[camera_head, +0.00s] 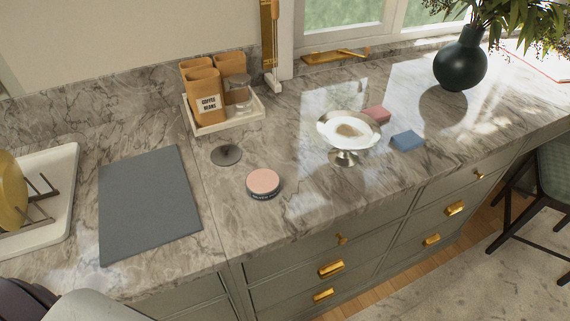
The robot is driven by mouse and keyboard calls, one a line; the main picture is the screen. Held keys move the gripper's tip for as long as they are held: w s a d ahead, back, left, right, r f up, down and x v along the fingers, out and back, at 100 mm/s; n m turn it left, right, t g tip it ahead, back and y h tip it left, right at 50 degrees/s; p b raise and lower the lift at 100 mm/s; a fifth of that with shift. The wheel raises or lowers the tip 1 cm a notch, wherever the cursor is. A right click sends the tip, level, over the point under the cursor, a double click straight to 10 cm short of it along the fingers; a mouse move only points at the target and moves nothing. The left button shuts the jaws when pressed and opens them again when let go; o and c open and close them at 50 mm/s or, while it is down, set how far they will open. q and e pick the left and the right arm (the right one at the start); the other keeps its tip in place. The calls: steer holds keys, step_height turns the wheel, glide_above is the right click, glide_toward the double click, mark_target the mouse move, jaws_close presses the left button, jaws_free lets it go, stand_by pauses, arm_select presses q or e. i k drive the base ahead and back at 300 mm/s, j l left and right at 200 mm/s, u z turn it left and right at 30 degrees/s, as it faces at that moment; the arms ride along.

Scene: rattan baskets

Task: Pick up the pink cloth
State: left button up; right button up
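A small pink folded piece (377,114), which looks like the pink cloth, lies on the marble counter (300,150). It is right behind the silver footed bowl (346,160), whose rim hides part of its left side. A similar blue folded piece (407,140) lies on the counter in front and to the right of it. Neither of my grippers shows in the head view.
A round pink-lidded tin (263,182) and a flat dark disc (226,155) are left of the bowl. Further left are a canister tray (228,123), a grey mat (150,205) and a dish rack (40,220). A dark green vase (460,65) stands at the back right.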

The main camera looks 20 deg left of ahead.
mark_target(378, 113)
steer(key=l+u, duration=0.1)
steer(key=u, duration=0.9)
steer(key=l+u, duration=0.9)
steer(key=l, duration=0.25)
steer(key=k+l+u, duration=0.15)
steer(key=l+u, duration=0.3)
steer(key=l, duration=0.1)
